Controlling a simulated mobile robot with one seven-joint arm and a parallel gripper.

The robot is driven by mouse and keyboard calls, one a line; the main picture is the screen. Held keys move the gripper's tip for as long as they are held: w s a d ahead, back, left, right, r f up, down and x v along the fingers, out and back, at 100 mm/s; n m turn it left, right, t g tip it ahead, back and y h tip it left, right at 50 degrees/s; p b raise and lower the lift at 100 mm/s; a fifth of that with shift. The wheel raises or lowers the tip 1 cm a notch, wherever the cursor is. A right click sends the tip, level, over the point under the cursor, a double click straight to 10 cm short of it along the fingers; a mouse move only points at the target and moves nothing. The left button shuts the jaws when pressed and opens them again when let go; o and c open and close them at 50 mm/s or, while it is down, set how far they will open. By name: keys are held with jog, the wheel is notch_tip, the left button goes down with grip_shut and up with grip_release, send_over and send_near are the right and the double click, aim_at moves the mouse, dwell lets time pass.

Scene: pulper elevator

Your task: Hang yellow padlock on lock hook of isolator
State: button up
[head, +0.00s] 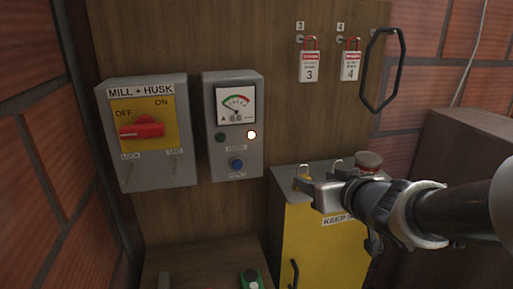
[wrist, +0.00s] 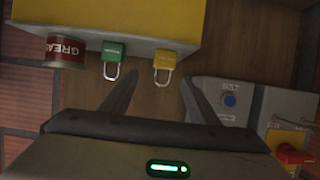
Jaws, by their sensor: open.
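The yellow padlock (head: 302,171) stands on the grey-topped yellow cabinet (head: 300,225), shackle up. In the wrist view, which is upside down, the yellow padlock (wrist: 163,57) shows between and beyond the fingertips, beside a green padlock (wrist: 112,50). My gripper (head: 316,187) is open and empty at the cabinet's top; its spread fingers (wrist: 159,76) show in the wrist view. The MILL + HUSK isolator (head: 145,132) hangs on the wooden panel at left, its red handle (head: 142,128) lying toward OFF. Two small hooks, the left one the lock hook (head: 129,172), sit below.
A grease tin (head: 368,162) stands on the cabinet close to my gripper. A meter box (head: 234,125) hangs between isolator and cabinet. Two red padlocks with tags 3 (head: 309,67) and 4 (head: 350,66) hang above.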

aim_at(302, 175)
jog(key=p+x, duration=0.2)
jog(key=shift+w+f, duration=0.1)
jog(key=shift+w, duration=0.25)
jog(key=shift+w+a+f+p, duration=0.35)
jog(key=shift+w+p, duration=0.15)
jog(key=shift+p, duration=0.6)
jog(key=x, duration=0.4)
jog(key=shift+s+a+f, duration=0.1)
jog(key=shift+a+f, duration=0.05)
jog(key=shift+f, duration=0.1)
jog(key=c, duration=1.2)
